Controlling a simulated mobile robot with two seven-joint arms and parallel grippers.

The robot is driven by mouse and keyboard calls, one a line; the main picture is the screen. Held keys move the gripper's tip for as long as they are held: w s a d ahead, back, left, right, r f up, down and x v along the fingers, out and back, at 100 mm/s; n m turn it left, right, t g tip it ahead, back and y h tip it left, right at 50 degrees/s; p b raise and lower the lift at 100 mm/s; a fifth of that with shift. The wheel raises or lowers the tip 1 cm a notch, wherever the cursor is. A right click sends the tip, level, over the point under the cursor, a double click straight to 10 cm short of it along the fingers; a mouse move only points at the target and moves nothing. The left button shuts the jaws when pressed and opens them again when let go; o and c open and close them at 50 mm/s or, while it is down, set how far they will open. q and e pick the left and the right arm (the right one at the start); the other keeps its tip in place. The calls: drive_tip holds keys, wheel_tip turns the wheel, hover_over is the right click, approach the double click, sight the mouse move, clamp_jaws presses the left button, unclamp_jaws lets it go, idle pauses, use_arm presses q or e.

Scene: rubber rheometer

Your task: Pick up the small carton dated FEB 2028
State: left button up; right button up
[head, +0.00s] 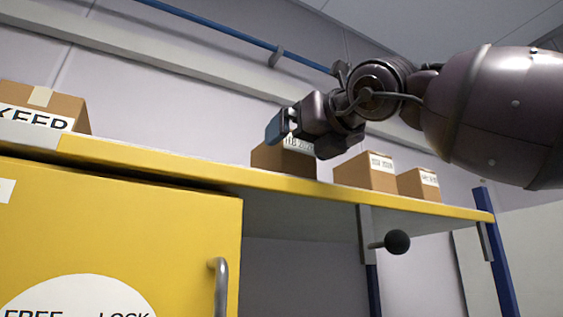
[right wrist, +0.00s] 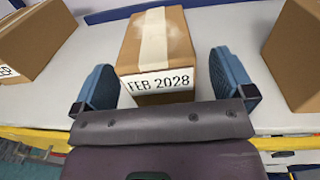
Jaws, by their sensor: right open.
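The small carton labelled FEB 2028 (right wrist: 158,48) stands on the shelf, centred in the right wrist view, with tape along its top and its label facing me. In the head view the same carton (head: 270,158) is partly hidden behind my right gripper (head: 290,128). In the right wrist view the two blue fingers of my right gripper (right wrist: 163,88) are open, one on each side of the carton's front end. A gap shows on the right; on the left the finger is very close, and I cannot tell whether it touches. My left gripper is not in view.
Two other small cartons (head: 366,171) (head: 419,184) stand to the right on the yellow-edged shelf (head: 330,193). A larger carton marked KEEP (head: 60,105) is at the left. Neighbouring cartons (right wrist: 36,40) (right wrist: 296,55) flank the gripper. A black knob (head: 397,242) is below the shelf.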

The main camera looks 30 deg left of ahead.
drive_tip(key=x, duration=0.1)
drive_tip(key=p+x, duration=0.1)
drive_tip(key=x, duration=0.1)
drive_tip(key=shift+s+a, duration=0.1)
drive_tip(key=shift+a, duration=0.25)
drive_tip(key=shift+f, duration=0.1)
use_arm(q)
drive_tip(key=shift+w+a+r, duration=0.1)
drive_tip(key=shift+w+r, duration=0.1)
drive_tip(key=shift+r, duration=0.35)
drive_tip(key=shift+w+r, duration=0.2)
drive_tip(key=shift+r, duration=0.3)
use_arm(e)
drive_tip(key=shift+c, duration=0.5)
drive_tip(key=c, duration=0.9)
drive_tip(key=shift+c, duration=0.9)
